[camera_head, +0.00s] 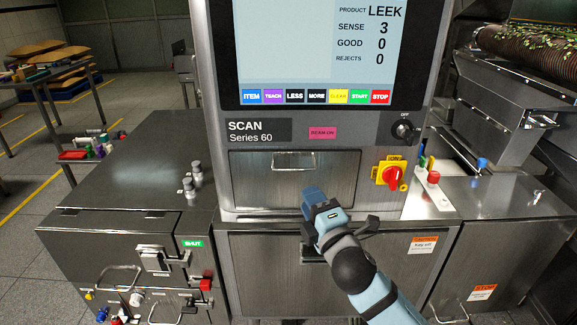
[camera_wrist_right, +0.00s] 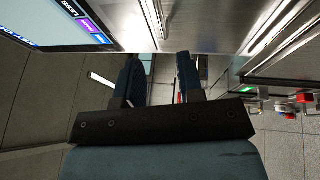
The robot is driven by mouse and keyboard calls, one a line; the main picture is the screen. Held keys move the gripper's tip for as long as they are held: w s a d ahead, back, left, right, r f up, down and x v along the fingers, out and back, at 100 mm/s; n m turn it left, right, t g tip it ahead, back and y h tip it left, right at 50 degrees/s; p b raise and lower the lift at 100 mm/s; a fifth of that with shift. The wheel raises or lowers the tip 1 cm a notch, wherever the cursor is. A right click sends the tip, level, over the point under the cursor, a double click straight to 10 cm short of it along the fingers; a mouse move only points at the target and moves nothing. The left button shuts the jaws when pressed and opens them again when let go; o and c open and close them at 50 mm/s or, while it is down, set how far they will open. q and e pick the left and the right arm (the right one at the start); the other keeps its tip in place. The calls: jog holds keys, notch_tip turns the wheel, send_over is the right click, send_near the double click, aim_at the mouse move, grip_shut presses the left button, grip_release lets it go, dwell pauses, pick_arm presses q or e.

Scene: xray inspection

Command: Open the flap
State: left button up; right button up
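The flap (camera_head: 258,186) is a brushed steel panel below the SCAN Series 60 label, and it looks closed. Its bar handle (camera_head: 294,167) is near its top edge. My right gripper (camera_head: 313,194) is in front of the flap's lower part, below the handle and apart from it. In the right wrist view my right gripper (camera_wrist_right: 160,72) has its two blue fingers spread, with nothing held between them. Its arm hides part of the lower cabinet. My left gripper is not in view.
A screen (camera_head: 300,45) with coloured buttons is above the flap. A red rotary switch on a yellow plate (camera_head: 391,174) is right of it. Steel cabinets (camera_head: 130,170) stand at the left, with small knobs on top. A steel hopper (camera_head: 510,110) is at the right.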

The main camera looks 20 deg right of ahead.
aim_at(291, 169)
jog(key=x, duration=1.1)
jog(key=shift+f+p, duration=0.2)
jog(key=shift+p, duration=0.2)
grip_shut()
